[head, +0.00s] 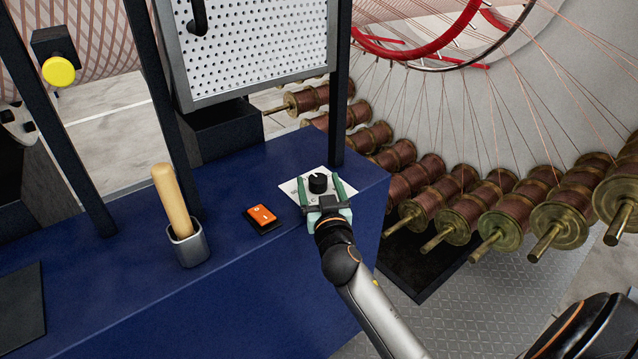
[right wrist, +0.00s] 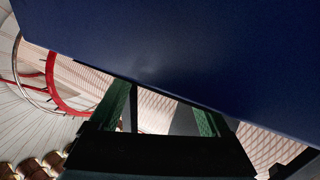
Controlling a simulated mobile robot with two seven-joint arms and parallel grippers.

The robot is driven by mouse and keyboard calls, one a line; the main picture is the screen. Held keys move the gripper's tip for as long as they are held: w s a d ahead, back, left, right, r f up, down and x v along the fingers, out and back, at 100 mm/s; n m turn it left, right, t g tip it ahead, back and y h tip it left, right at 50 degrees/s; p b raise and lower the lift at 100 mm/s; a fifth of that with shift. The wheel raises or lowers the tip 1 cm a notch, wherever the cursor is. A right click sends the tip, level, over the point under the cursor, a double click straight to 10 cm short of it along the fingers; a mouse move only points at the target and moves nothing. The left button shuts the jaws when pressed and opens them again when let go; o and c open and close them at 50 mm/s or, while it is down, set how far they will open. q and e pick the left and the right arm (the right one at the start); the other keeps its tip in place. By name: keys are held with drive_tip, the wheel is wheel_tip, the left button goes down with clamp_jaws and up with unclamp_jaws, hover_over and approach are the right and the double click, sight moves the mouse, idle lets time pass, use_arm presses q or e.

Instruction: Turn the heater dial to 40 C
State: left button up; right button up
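The heater dial is a small black knob (head: 318,183) on a white card (head: 291,187) at the right end of the blue bench, in the head view. A small light mark shows on the knob. The card's printing is too small to read. My right gripper (head: 319,181) is open, with one green finger on each side of the knob. I cannot tell whether the fingers touch it. In the right wrist view the two fingers (right wrist: 165,105) are spread, and the dial does not show there. My left gripper is not in view.
An orange switch (head: 262,215) and a metal cup (head: 188,247) with a wooden handle (head: 171,202) stand left of the dial on the blue bench (head: 250,285). A dark post (head: 340,100) and a perforated panel (head: 255,45) rise behind. Several copper spools (head: 445,190) lie to the right.

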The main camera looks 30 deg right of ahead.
clamp_jaws()
idle(0.4)
